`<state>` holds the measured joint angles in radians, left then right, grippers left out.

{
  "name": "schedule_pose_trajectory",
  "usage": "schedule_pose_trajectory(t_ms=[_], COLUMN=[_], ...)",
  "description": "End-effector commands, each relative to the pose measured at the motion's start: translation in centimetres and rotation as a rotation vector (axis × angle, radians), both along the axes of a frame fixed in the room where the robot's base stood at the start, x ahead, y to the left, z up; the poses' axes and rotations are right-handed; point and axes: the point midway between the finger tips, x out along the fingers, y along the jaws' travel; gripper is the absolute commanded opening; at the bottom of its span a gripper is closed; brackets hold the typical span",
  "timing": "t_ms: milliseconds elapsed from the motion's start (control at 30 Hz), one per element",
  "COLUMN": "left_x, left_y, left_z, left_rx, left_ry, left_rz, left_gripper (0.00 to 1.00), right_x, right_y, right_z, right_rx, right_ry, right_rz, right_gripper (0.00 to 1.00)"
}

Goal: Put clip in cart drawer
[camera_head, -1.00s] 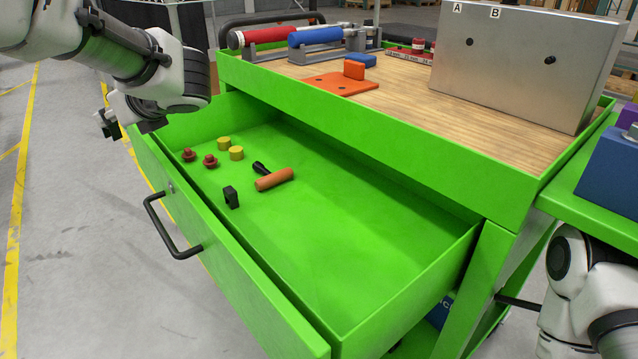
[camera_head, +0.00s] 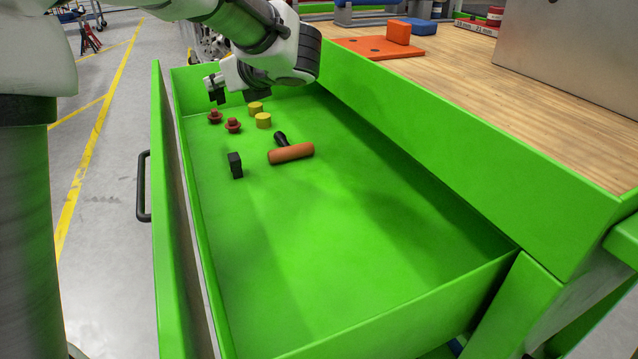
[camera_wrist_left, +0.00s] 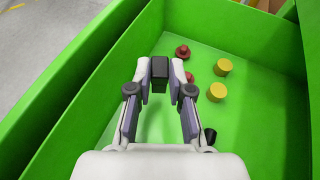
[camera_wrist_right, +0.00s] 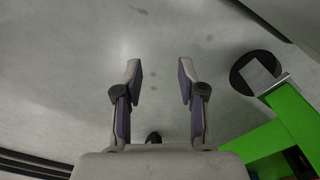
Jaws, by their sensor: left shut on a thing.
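A black clip (camera_wrist_left: 159,74) is between the fingertips of my left gripper (camera_wrist_left: 160,78), which is shut on it. In the head view my left gripper (camera_head: 230,88) is over the far end of the open green drawer (camera_head: 330,240), above the red and yellow parts; there the held clip is hard to make out. Another black block-like piece (camera_head: 235,165), similar to a clip, stands on the drawer floor. My right gripper (camera_wrist_right: 159,75) is open and empty above the grey floor, out of the head view.
In the drawer lie two red knobs (camera_head: 232,125), two yellow cylinders (camera_head: 263,120) and an orange-headed tool with a black handle (camera_head: 290,152). The drawer's near half is bare. The wooden cart top (camera_head: 480,70) rises beside it with an orange plate (camera_head: 375,46) and a metal box.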

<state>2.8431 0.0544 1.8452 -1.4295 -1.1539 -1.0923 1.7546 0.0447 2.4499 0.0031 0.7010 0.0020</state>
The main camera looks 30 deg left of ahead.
Motion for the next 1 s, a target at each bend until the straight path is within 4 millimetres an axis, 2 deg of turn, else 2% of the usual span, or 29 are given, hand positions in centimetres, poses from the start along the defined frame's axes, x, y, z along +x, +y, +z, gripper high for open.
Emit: schedule_pose_trajectory(t_ms=[167, 333, 500, 700, 1000], left_x=[0.0, 0.0, 0.0, 0.0, 0.0], left_y=[0.0, 0.0, 0.0, 0.0, 0.0], left_z=[-2.3, -6.4, -7.3, -10.8, -10.6], left_rx=[0.001, 0.000, 0.000, 0.000, 0.000], left_ry=[0.002, 0.002, 0.000, 0.001, 0.000], left_rz=[-0.001, -0.001, 0.000, 0.000, 0.000], left_gripper=[0.04, 0.04, 0.04, 0.04, 0.01], right_x=[0.1, 0.6, 1.0, 1.8, 1.9], right_y=[0.0, -0.1, -0.1, -0.2, -0.2], right_z=[-1.8, -4.9, -5.5, -8.4, -8.0], right_rx=[0.000, -0.003, -0.005, -0.008, -0.010], right_ry=[-0.003, -0.016, -0.027, -0.050, -0.053], right_rz=[-0.003, 0.000, 0.007, 0.017, 0.019], right_gripper=[0.40, 0.40, 0.40, 0.40, 0.40])
